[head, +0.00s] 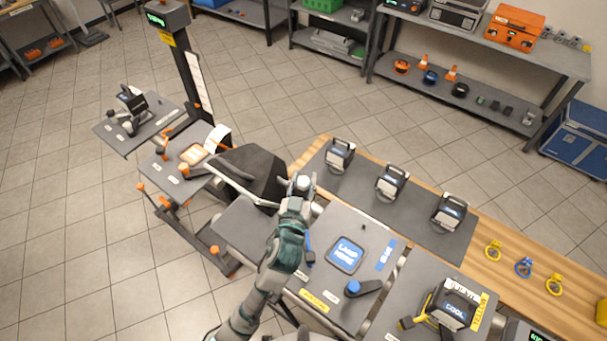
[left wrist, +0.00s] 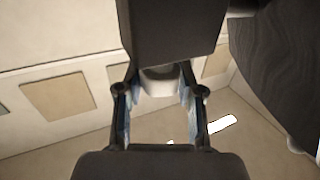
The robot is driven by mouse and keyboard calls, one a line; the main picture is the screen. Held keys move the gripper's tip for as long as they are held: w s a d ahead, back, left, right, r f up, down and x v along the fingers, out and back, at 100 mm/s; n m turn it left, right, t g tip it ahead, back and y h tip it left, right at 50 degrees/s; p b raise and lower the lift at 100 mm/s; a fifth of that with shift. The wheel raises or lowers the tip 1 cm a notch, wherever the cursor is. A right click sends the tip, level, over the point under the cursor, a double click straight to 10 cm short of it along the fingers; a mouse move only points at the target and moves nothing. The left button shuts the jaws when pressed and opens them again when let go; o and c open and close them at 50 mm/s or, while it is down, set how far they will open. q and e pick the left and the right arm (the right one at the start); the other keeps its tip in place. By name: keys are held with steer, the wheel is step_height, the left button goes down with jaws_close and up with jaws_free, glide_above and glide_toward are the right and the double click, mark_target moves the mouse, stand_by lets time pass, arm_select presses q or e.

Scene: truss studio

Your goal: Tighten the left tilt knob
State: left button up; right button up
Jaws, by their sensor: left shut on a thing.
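My left gripper (head: 301,184) reaches up from the bottom of the head view to the right edge of a dark angular housing (head: 250,168). It is shut on a pale, rounded knob, which shows between the two fingers in the left wrist view (left wrist: 159,82). A dark block (left wrist: 172,28) covers the knob's upper part there. In the head view the gripper mostly hides the knob. I cannot read a label on it or see how far it is turned. My right gripper is not in view.
A grey bench panel with a blue "LAMP HERE" pad (head: 345,254) lies right of my arm. Three lamp-like units (head: 391,182) stand on a grey mat behind it. A blue-knobbed lever (head: 362,288) is nearby. A stand with orange knobs (head: 195,155) is at left.

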arm_select(q)
steer(key=m+g+h+p, duration=0.1)
steer(key=m+h+p, duration=0.1)
steer(key=h, duration=0.1)
steer(key=m+g+h+p, duration=0.1)
steer(key=m+h+p, duration=0.1)
steer(key=h, duration=0.1)
steer(key=shift+r, duration=0.2)
steer(key=shift+m+g+h+p, duration=0.6)
steer(key=shift+m+g+h, duration=0.1)
steer(key=shift+h, duration=0.1)
steer(key=shift+f+m+g+h+p, duration=0.2)
steer(key=shift+m+g+h+p, duration=0.1)
steer(key=shift+m+g+h, duration=0.4)
steer(key=shift+f, duration=0.1)
steer(key=o, duration=1.2)
steer(key=shift+c, duration=0.2)
